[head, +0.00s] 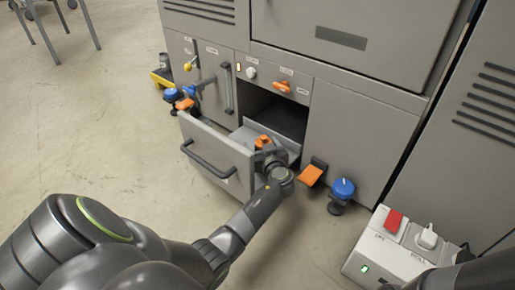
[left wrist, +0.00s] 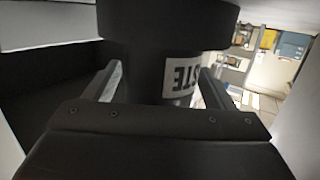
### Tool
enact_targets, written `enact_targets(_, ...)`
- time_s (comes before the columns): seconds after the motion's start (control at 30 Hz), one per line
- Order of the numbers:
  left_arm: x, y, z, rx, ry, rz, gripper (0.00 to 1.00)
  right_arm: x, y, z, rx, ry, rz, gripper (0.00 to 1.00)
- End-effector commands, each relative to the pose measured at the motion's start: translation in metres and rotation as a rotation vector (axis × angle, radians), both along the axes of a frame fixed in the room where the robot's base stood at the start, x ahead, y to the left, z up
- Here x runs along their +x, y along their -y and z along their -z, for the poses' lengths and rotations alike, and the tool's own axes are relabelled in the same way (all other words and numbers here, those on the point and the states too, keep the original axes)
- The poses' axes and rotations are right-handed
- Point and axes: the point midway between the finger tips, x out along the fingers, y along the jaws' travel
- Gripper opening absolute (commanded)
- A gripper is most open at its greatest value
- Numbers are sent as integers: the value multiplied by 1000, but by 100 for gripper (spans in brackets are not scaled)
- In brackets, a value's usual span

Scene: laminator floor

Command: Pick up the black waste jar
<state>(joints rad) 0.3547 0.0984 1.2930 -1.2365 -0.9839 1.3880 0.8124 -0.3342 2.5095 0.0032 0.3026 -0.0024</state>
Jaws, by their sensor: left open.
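The black waste jar (left wrist: 140,68) fills the middle of the left wrist view. It has a wide dark top and a white label (left wrist: 183,72) on which "STE" shows upside down. My left gripper (left wrist: 160,88) is open, with one finger on each side of the jar's narrower body. I cannot tell whether either finger touches it. In the head view my left gripper (head: 270,157) reaches into the open drawer (head: 218,155) of the grey cabinet, and I cannot make out the jar there. My right gripper is not in view.
The drawer has a dark handle (head: 207,160). An orange pedal (head: 312,174) and a blue knob (head: 343,188) stand right of it. A white box (head: 379,246) with a red switch is at the lower right.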

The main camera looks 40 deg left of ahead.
Motion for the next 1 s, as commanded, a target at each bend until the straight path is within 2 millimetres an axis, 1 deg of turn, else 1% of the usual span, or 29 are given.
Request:
enact_targets(0.23, 0, 1, 1, -1, 1, -1, 77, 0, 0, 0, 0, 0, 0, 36)
enact_targets(0.27, 0, 1, 1, 0, 0, -1, 76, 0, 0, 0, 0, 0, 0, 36)
enact_targets(0.6, 0, 1, 1, 0, 0, -1, 31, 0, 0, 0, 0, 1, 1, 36)
enact_targets(0.7, 0, 1, -1, 1, 2, -1, 20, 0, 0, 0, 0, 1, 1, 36)
enact_targets(0.9, 0, 1, -1, 1, 2, -1, 20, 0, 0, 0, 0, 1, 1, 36)
enact_targets(1.0, 0, 1, -6, 1, 2, -1, 20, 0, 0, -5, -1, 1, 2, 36)
